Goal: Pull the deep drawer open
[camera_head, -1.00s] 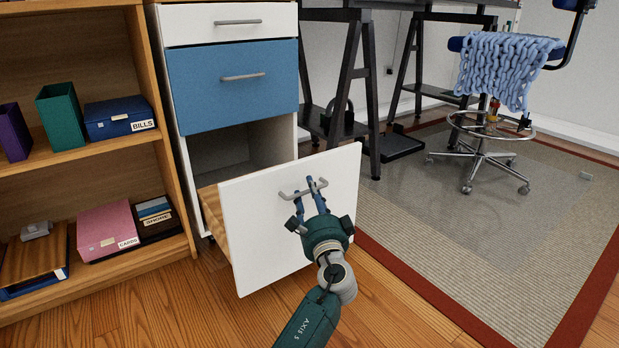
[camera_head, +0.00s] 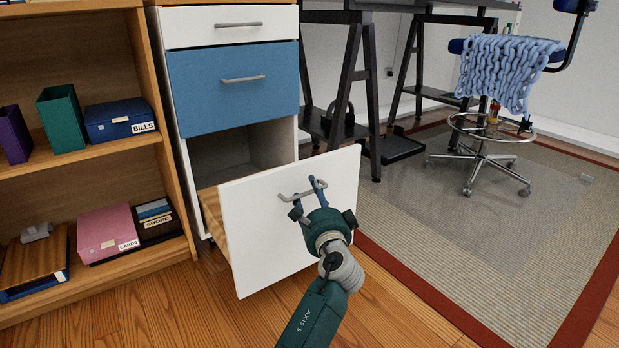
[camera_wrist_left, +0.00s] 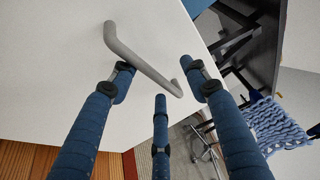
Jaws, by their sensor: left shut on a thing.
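The deep drawer (camera_head: 250,245) is the bottom one of the cabinet and stands pulled well out, with its white front toward me. Part of its wooden side shows at the left. Its grey bar handle (camera_head: 290,196) is near the top of the front; the handle also crosses the left wrist view (camera_wrist_left: 140,60). My left gripper (camera_head: 312,190) is shut on this handle, with its blue fingers around the bar. The wrist view shows the fingers (camera_wrist_left: 160,90) on both sides of it. The drawer's inside is mostly hidden behind its front. My right gripper is not in view.
Above, the cabinet's blue drawer (camera_head: 232,90) and white top drawer (camera_head: 228,26) are shut. A bookshelf (camera_head: 175,190) with boxes stands at the left. A desk trestle (camera_head: 352,90) and chair (camera_head: 482,160) stand at the right. The wooden floor in front is clear.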

